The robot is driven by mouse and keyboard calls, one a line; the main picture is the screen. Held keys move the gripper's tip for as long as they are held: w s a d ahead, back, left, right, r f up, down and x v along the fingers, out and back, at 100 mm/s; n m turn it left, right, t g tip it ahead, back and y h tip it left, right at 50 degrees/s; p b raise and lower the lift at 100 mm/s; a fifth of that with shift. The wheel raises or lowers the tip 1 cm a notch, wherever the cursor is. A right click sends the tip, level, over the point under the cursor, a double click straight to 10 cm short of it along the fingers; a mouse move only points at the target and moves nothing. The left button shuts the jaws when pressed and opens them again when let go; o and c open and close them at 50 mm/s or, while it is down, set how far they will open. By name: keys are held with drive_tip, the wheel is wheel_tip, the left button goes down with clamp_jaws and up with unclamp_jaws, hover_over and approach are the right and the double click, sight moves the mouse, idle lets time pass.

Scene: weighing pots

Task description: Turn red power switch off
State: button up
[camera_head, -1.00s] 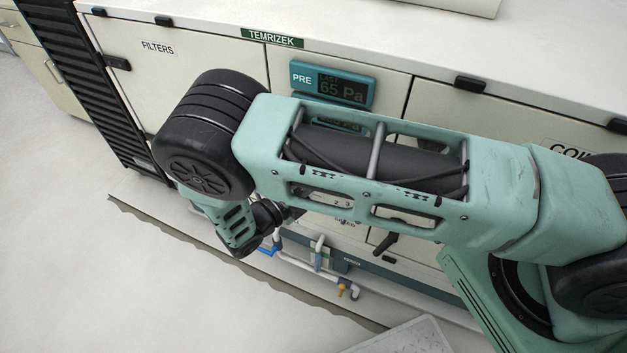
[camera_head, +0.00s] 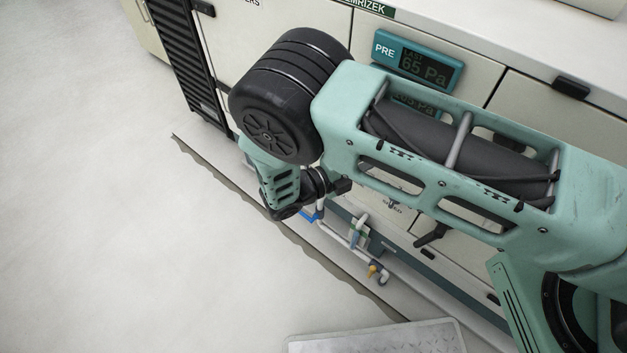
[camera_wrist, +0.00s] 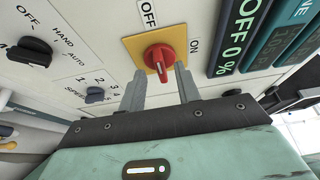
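The red power switch (camera_wrist: 160,58) is a rotary knob on a yellow plate (camera_wrist: 133,46) in the wrist view. OFF is printed above it and ON to its right. The knob's handle runs roughly up and down in the picture. I cannot tell which label it points to. My gripper (camera_wrist: 161,74) has its two grey fingers spread, with the tips at the lower left and lower right of the knob's handle. I cannot tell whether they touch it. In the head view my arm hides the switch and the fingers.
A black HAND/AUTO knob (camera_wrist: 30,52) and a speed knob (camera_wrist: 95,94) sit left of the switch. A display reading OFF 0% (camera_wrist: 238,38) is close on the right. In the head view, pipes (camera_head: 345,235) run low along the cabinet, and open floor lies left.

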drive_tip(key=b+v, duration=0.1)
drive_tip(key=v, duration=1.4)
drive_tip(key=shift+s+a+b, duration=0.15)
drive_tip(key=shift+a+b, duration=0.1)
drive_tip(key=shift+b, duration=0.15)
drive_tip(key=shift+f, duration=0.15)
